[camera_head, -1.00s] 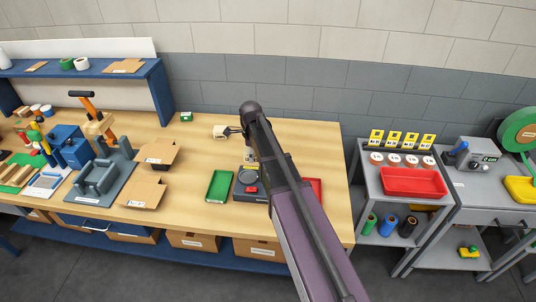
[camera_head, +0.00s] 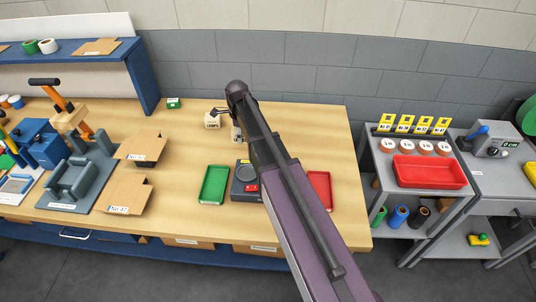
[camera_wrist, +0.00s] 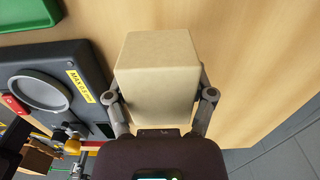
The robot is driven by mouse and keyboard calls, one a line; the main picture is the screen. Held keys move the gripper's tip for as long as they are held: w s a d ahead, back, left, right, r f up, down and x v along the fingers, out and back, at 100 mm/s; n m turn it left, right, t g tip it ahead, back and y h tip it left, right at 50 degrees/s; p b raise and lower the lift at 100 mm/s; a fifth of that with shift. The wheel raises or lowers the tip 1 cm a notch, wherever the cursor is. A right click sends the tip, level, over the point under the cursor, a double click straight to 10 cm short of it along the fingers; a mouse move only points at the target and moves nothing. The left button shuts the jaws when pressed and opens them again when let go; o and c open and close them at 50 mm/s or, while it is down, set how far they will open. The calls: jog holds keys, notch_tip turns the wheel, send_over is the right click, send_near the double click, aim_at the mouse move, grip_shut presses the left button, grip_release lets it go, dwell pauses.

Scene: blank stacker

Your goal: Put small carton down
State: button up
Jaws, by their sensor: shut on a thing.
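The small carton is a plain beige block (camera_wrist: 157,72) in the middle of the wrist view. My gripper (camera_wrist: 160,98) is shut on it, with one finger against each side. In the head view the carton (camera_head: 212,122) shows past the far side of the scale, with my gripper (camera_head: 222,111) at it. I cannot tell whether its underside touches the workbench (camera_head: 185,205). The dark scale (camera_head: 246,190) with a round plate stands beside it; it also shows at the left in the wrist view (camera_wrist: 75,68). My arm hides part of this area.
A green tray (camera_head: 213,186) lies left of the scale and a red tray (camera_head: 319,190) right of it. Folded cardboard pieces (camera_head: 138,147) and a grey fixture (camera_head: 82,182) stand further left. Bare bench surrounds the carton.

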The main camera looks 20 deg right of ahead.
jog(key=shift+w+f, duration=0.15)
jog(key=shift+w, duration=0.05)
jog(key=shift+d, duration=0.1)
jog(key=shift+s, duration=0.1)
jog(key=shift+d, duration=0.45)
jog(key=b, duration=0.1)
send_over(283, 136)
jog(key=s+a, duration=0.2)
jog(key=s, duration=0.1)
jog(key=shift+w+a+f, duration=0.15)
jog(key=shift+a+f, duration=0.05)
jog(key=shift+f, duration=0.45)
jog(key=shift+d, duration=0.55)
notch_tip(283, 136, down, 4)
jog(key=b, duration=0.4)
jog(key=shift+r, duration=0.15)
